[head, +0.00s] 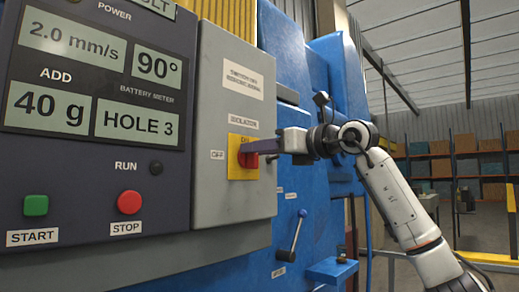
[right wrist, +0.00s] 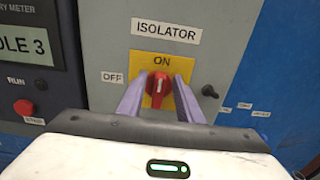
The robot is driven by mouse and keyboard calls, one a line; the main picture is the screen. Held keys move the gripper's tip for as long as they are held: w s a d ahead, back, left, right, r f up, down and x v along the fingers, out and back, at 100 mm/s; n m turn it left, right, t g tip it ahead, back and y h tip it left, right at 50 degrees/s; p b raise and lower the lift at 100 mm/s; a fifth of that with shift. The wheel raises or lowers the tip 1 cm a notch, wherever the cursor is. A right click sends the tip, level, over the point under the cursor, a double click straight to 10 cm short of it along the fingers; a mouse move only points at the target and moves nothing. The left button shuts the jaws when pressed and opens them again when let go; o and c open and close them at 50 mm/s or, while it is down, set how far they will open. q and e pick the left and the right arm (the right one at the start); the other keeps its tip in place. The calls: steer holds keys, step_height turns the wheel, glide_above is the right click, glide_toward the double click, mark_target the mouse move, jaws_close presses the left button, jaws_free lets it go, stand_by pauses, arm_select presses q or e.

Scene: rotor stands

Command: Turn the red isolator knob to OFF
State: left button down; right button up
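The red isolator knob (head: 246,158) sits on a yellow plate (head: 236,171) on the grey isolator box. In the right wrist view the knob (right wrist: 159,92) stands roughly upright below the ON label, with the OFF label (right wrist: 112,77) to its left. My right gripper (head: 258,146) reaches in from the right at the knob. In the right wrist view its two purple fingers (right wrist: 160,88) are apart, one on each side of the knob, with some yellow plate visible between. Contact with the knob cannot be made out. My left gripper is not in view.
Left of the isolator box is a dark control panel (head: 90,190) with a green START button (head: 36,205) and a red STOP button (head: 129,202). A small black peg (right wrist: 209,91) is right of the knob. A lever (head: 297,232) stands out from the blue machine below.

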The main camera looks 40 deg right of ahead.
steer(key=c, duration=0.7)
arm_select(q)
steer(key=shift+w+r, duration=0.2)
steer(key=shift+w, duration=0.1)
arm_select(e)
jaws_close()
